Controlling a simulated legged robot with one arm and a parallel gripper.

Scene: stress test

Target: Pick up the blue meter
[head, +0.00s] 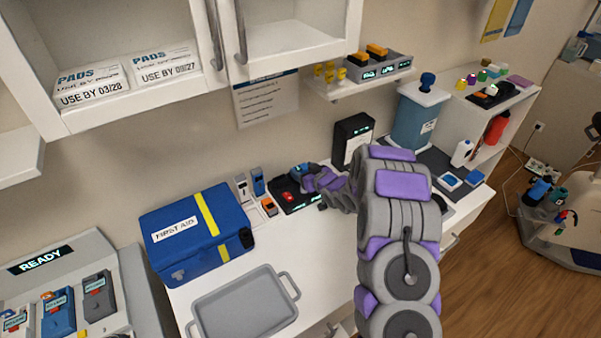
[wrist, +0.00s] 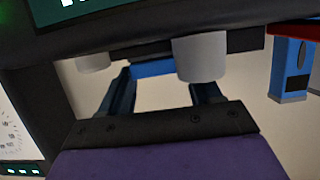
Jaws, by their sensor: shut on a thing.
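My gripper (head: 318,182) reaches over the black tray (head: 291,205) on the counter by the wall. In the wrist view, the dark fingers of my gripper (wrist: 163,92) are shut on a blue thing (wrist: 150,69). Only a strip of it shows between the fingers, partly behind a pale cylinder, so I cannot tell if it is the blue meter. An upright blue device with a dark panel (wrist: 292,70) also shows at the right of the wrist view.
A blue first aid case (head: 185,255) and an empty grey tray (head: 243,300) lie left. A black box (head: 352,138) stands behind my arm. A wall shelf (head: 345,92) overhangs.

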